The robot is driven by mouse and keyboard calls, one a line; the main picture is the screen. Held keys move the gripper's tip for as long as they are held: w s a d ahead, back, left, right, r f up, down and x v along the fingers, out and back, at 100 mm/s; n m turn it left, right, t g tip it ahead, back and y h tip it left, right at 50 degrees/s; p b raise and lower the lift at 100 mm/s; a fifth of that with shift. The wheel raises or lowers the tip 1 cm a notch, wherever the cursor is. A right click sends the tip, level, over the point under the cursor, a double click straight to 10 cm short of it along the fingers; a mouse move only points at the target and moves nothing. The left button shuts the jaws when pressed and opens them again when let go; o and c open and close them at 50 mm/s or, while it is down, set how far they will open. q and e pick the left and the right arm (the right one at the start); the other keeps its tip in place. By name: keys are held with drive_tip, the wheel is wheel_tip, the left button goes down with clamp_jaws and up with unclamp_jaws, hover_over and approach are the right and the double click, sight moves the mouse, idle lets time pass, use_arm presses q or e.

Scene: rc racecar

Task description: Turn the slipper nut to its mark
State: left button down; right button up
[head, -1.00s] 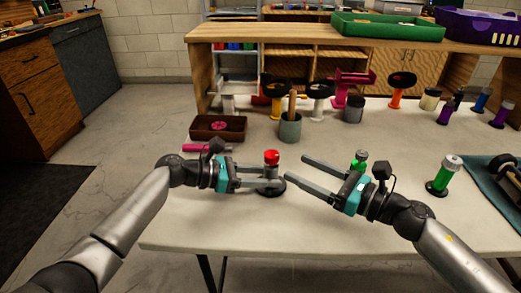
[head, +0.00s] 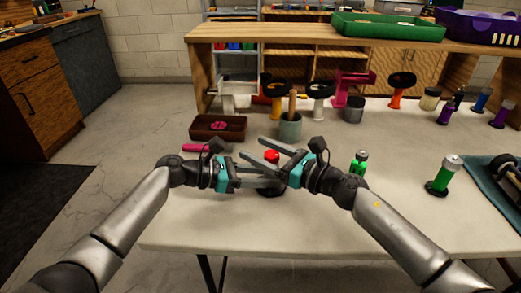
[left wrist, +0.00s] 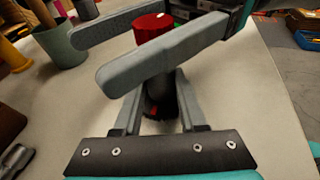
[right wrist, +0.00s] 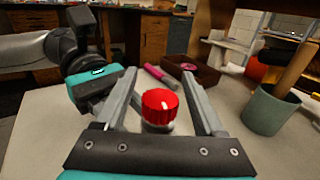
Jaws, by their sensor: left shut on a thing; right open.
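The slipper nut shows as a ribbed red knob (head: 271,156) on an upright grey post with a dark round base (head: 272,191). A short pale line shows on top of the knob (right wrist: 160,106) in the right wrist view. My left gripper (head: 277,183) is shut on the post below the knob; the post (left wrist: 160,100) shows between its fingers in the left wrist view. My right gripper (head: 253,149) is open, with one finger on each side of the knob. In the wrist views gaps seem to remain beside the knob.
A grey-green cup (head: 290,127) with a wooden handle stands behind the knob. A brown tray (head: 206,135) and a pink rod (head: 195,148) lie at the left. Green bottles (head: 440,178) stand at the right. The table front is clear.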

sight(273, 151)
clamp_jaws()
idle(0.5)
drive_tip(key=shift+w+m+t+h, duration=0.1)
drive_tip(key=shift+m+t+h, duration=0.4)
drive_tip(key=shift+t+h, duration=0.1)
drive_tip(key=shift+w+a+r+m+t+h, duration=0.1)
drive_tip(key=shift+r+m+t+h, duration=0.2)
drive_tip(key=shift+m+t+h, duration=0.5)
drive_tip(key=shift+w+d+f+m+t+h, duration=0.1)
drive_tip(key=shift+d+m+t+h, duration=0.2)
drive_tip(key=shift+m+t+h, duration=0.45)
drive_tip(key=m+t+h, duration=0.1)
drive_tip(key=h, duration=0.1)
drive_tip(key=m+t+h, duration=0.1)
drive_tip(key=m+h, duration=0.1)
drive_tip(key=d+m+t+h, duration=0.1)
drive_tip(key=h, duration=0.1)
drive_tip(key=shift+w+f, duration=0.15)
drive_tip(key=shift+w, duration=0.1)
drive_tip(key=m+h, duration=0.1)
drive_tip(key=h, duration=0.1)
drive_tip(key=d+m+h, duration=0.1)
drive_tip(key=m+h, duration=0.1)
drive_tip(key=h, duration=0.1)
drive_tip(key=m+h, duration=0.2)
drive_tip(key=shift+w+d+t+h, duration=0.15)
drive_tip(key=shift+d+t+h, duration=0.1)
drive_tip(key=shift+d+h, duration=0.15)
drive_tip(key=shift+h, duration=0.15)
